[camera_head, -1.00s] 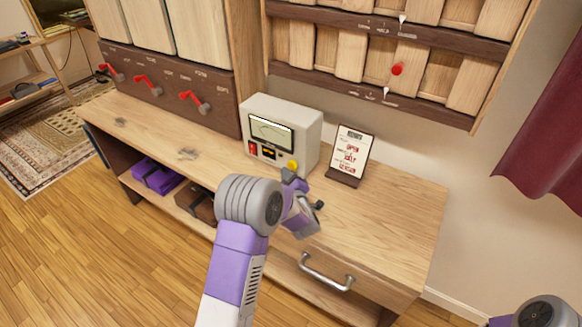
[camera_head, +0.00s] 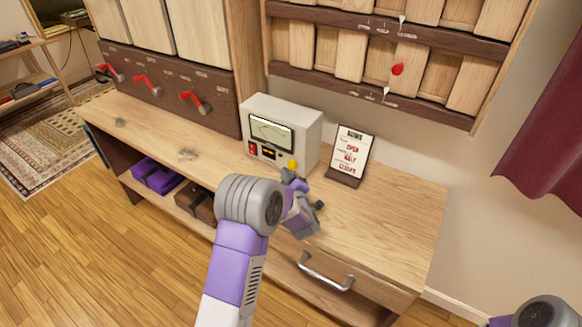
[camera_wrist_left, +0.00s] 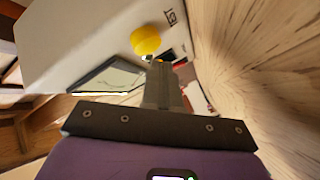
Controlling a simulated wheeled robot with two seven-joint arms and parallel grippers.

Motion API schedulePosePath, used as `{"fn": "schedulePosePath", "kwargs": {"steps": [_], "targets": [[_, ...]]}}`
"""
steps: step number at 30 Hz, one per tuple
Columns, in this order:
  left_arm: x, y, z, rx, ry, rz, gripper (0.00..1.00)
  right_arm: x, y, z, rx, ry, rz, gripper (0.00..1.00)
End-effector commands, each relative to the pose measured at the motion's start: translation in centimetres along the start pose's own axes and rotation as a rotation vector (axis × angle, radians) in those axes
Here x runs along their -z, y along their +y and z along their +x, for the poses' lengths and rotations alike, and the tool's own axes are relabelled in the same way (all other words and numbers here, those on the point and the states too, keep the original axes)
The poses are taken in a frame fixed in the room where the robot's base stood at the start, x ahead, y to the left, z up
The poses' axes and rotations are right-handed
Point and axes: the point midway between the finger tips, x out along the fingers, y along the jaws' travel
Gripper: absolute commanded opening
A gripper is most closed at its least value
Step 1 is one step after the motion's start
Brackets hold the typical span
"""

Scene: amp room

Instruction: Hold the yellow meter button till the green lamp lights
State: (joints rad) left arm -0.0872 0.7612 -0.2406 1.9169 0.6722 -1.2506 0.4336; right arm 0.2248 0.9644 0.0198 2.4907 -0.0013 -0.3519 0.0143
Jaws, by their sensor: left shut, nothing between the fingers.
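The grey meter box (camera_head: 309,134) stands on the wooden bench, with a dial window, a red switch and a small orange display on its front. Its yellow button (camera_head: 293,165) is low on the right of that front. My left gripper (camera_head: 289,176) is shut and empty, its tips just below and in front of the button. In the left wrist view, the yellow button (camera_wrist_left: 146,40) shows just beyond the shut fingertips (camera_wrist_left: 158,64); I cannot tell whether they touch. I see no lit green lamp in either view. My right gripper is out of view.
A small sign (camera_head: 350,156) stands on the bench right of the meter. Red levers (camera_head: 195,101) line the dark panel to the left. A drawer handle (camera_head: 326,272) juts from the bench front. The bench top right of the sign is clear.

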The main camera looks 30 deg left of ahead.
Motion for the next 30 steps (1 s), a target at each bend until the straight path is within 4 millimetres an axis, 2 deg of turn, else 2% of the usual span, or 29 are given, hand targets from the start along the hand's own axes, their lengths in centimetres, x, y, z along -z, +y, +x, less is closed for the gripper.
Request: {"fn": "schedulePosePath", "kwargs": {"steps": [30], "targets": [[-0.46, 0.44, 0.59, 0.000, 0.000, 0.000, 0.00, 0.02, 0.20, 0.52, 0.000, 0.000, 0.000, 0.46]]}}
